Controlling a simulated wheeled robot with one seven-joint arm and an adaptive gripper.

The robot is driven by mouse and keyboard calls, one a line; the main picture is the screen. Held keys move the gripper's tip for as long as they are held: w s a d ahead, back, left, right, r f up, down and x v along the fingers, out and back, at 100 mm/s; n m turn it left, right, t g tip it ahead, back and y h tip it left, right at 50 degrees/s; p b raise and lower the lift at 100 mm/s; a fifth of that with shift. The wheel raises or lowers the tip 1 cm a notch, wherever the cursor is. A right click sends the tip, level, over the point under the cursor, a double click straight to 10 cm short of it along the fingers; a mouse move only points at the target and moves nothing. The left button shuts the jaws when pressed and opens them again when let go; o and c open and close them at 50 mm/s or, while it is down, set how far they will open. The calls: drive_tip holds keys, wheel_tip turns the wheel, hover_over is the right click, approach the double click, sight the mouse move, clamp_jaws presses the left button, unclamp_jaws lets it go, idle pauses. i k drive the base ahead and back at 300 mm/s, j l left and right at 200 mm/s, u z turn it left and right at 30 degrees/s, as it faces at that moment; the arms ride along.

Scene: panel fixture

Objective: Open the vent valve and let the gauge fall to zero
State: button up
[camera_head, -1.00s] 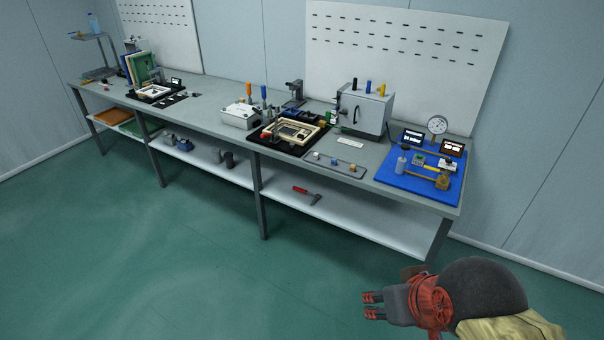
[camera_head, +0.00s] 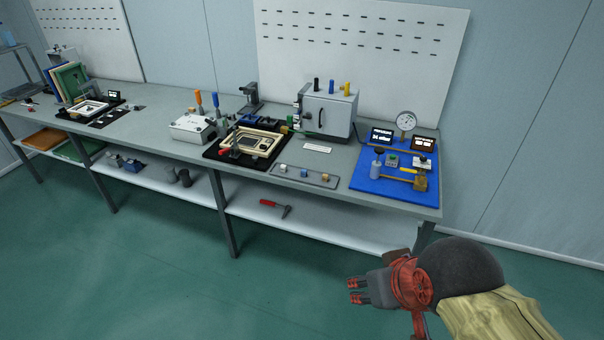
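A blue panel (camera_head: 372,185) lies on the right end of the workbench. A round white gauge (camera_head: 405,120) stands at its back edge; its needle is too small to read. A yellow handle (camera_head: 409,170) and a brass-coloured block (camera_head: 420,183) sit at the panel's right front, by a thin pipe. I cannot tell which part is the vent valve or how it is set. My gripper (camera_head: 358,291) is in front of the bench, well apart from the panel. Its two fingers point left with a gap between them, and it holds nothing.
Two small dark displays (camera_head: 382,136) stand on the panel, with a grey cylinder (camera_head: 376,169) and a green-topped block (camera_head: 391,161). A grey cabinet (camera_head: 328,112) and a tray of small blocks (camera_head: 302,176) are to the left. The floor (camera_head: 180,290) before the bench is clear.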

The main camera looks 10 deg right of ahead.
sight(413, 171)
drive_tip(key=i+l+z, duration=0.25)
drive_tip(key=i+l, duration=0.2)
drive_tip(key=i+l+z, duration=0.25)
drive_tip(key=i+l, duration=0.3)
